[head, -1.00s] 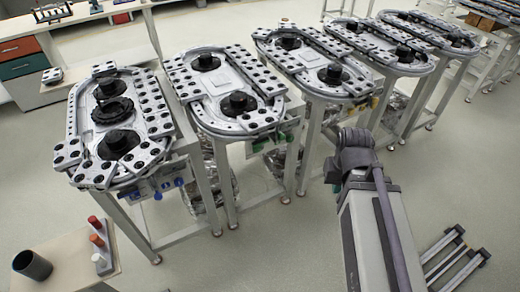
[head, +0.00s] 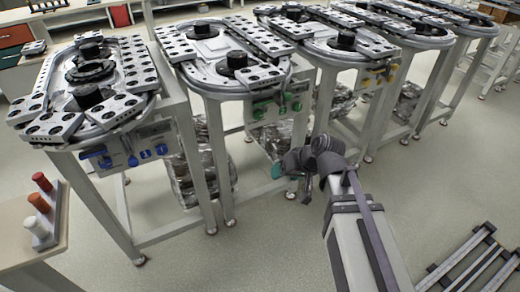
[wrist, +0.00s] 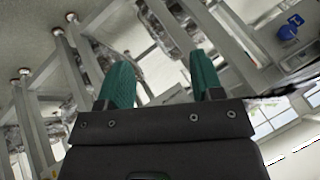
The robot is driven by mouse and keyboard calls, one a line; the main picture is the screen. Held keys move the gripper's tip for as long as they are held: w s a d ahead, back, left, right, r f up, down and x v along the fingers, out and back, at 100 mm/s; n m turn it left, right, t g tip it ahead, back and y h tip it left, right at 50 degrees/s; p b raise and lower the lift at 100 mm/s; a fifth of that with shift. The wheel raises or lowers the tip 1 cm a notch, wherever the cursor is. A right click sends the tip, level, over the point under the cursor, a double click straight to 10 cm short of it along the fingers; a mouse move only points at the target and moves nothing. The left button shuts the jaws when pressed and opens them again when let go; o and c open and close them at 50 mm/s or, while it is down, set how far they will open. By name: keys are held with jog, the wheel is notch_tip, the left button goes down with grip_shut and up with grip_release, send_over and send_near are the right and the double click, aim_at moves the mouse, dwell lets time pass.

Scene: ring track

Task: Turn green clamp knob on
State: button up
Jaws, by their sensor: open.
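Green clamp knobs (head: 258,112) show on the front panel of the second ring-track table from the left, at the middle of the head view. My gripper (head: 298,188) is in front of and below that panel, apart from the knobs; its fingers are small and partly hidden by my arm there. In the wrist view my gripper (wrist: 163,82) has two green fingers spread wide with nothing between them. The green knobs are not visible in the wrist view; a blue knob (wrist: 287,32) shows at its upper right.
The leftmost table has a panel with blue knobs (head: 146,154). The third table has yellow knobs (head: 380,78). Table legs and wrapped bundles (head: 200,170) stand near my arm. A side table with a peg holder (head: 42,210) is at left. Floor is clear at the lower middle.

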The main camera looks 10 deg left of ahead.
jog(key=shift+o, duration=0.5)
jog(key=w+a+f+n+t+y+b, duration=0.1)
jog(key=w+a+f+t+y+b, duration=0.1)
jog(key=w+a+f+b, duration=0.2)
jog(key=shift+a+f+y+b, duration=0.3)
jog(key=shift+f+y+b, duration=0.1)
jog(key=shift+f, duration=0.55)
jog(key=t+b, duration=0.3)
jog(key=t, duration=0.7)
send_near(260, 116)
jog(key=shift+y, duration=0.3)
jog(key=x, duration=1)
jog(key=shift+d+f, duration=0.1)
jog(key=shift+f, duration=0.1)
jog(key=shift+c, duration=0.5)
jog(key=c, duration=0.8)
jog(key=shift+m, duration=0.3)
